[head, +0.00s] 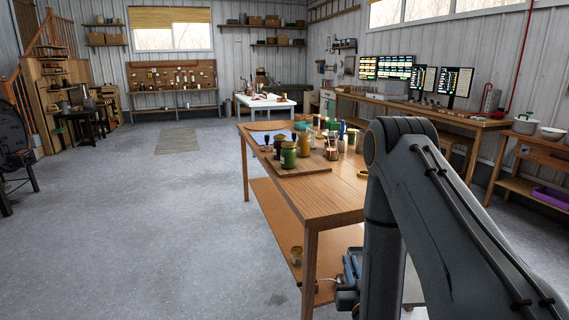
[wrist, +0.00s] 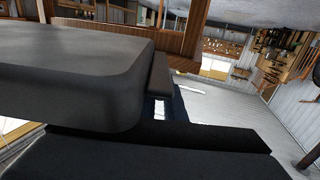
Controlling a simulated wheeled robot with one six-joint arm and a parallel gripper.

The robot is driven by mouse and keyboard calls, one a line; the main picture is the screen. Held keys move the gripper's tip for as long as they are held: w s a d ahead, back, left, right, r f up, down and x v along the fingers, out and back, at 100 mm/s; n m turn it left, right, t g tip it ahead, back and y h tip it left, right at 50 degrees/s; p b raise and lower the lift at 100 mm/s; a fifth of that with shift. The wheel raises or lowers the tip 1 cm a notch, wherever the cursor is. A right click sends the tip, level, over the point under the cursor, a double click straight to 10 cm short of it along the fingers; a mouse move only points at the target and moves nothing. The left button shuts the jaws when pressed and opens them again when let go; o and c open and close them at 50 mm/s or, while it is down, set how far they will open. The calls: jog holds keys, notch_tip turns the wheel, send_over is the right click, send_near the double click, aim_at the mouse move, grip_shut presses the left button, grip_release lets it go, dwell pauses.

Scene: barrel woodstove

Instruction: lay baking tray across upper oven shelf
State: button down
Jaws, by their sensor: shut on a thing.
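My gripper (head: 347,282) shows only partly in the head view, low beside the near table's right side and mostly behind my own arm. In the wrist view, large dark parts fill the left and bottom, close to the lens. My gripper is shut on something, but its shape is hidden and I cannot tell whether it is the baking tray. A thin pale strip (head: 327,279) shows just left of the gripper. I cannot make out the upper oven shelf. A black, rounded thing on legs (head: 14,135) is cut off at the left edge; it may be the stove.
The wooden table (head: 290,210) holds jars, a board (head: 300,165) and a blue sheet (head: 272,136). Its lower shelf (head: 285,225) bears a small jar (head: 296,256). A long bench with monitors (head: 395,68) lines the right wall. Grey floor (head: 150,230) is free at left.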

jog(key=s+f, duration=0.1)
jog(key=f, duration=0.1)
jog(key=s+f, duration=0.1)
jog(key=f, duration=0.1)
jog(key=shift+s, duration=0.4)
